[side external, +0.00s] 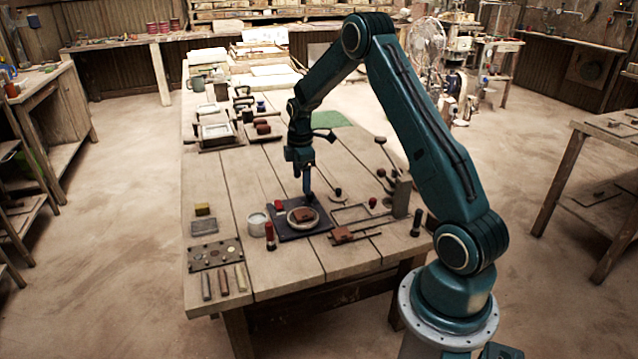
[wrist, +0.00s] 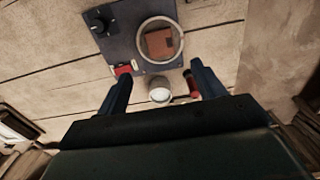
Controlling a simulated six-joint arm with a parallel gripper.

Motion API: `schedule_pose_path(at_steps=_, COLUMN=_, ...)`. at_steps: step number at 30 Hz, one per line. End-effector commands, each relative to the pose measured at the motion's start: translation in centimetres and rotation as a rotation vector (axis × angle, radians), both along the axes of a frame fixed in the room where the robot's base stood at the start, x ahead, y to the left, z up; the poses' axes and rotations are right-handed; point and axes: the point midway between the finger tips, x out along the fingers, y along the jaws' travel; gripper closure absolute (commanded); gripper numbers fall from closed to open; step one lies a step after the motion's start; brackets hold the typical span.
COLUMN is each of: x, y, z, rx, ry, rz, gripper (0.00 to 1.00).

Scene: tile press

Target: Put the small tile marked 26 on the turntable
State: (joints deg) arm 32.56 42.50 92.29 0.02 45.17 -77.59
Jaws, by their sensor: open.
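The turntable is a pale-rimmed round plate (side external: 289,217) on a dark square base (side external: 284,234); in the wrist view the plate's rim (wrist: 141,54) and the base (wrist: 122,45) show at the top. A small brown square tile (side external: 304,214) lies flat on the plate, inside the rim; it also shows in the wrist view (wrist: 159,42). I cannot read any mark on it. My gripper (side external: 308,194) points down close above the back of the base. In the wrist view its fingers (wrist: 160,72) are spread apart with nothing held between them.
A white cup (side external: 257,225) and a red bottle-like piece (side external: 270,238) stand left of and in front of the base. A red block (wrist: 123,70) and black knob (wrist: 98,25) sit on the base. Another brown piece (side external: 342,235) lies to the right. Bare planks lie at front centre.

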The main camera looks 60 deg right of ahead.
Motion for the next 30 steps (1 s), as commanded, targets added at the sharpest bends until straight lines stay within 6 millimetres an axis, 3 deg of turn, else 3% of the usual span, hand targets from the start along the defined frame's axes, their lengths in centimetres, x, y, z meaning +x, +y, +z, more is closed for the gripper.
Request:
schedule_pose_path(at_steps=23, x=0.0, y=0.1, z=0.9, rx=-0.001, ry=-0.001, rz=-0.002, gripper=0.32)
schedule_pose_path(at_steps=30, x=0.0, y=1.8, z=3.5, rx=-0.013, ry=-0.023, rz=-0.034, gripper=0.32)
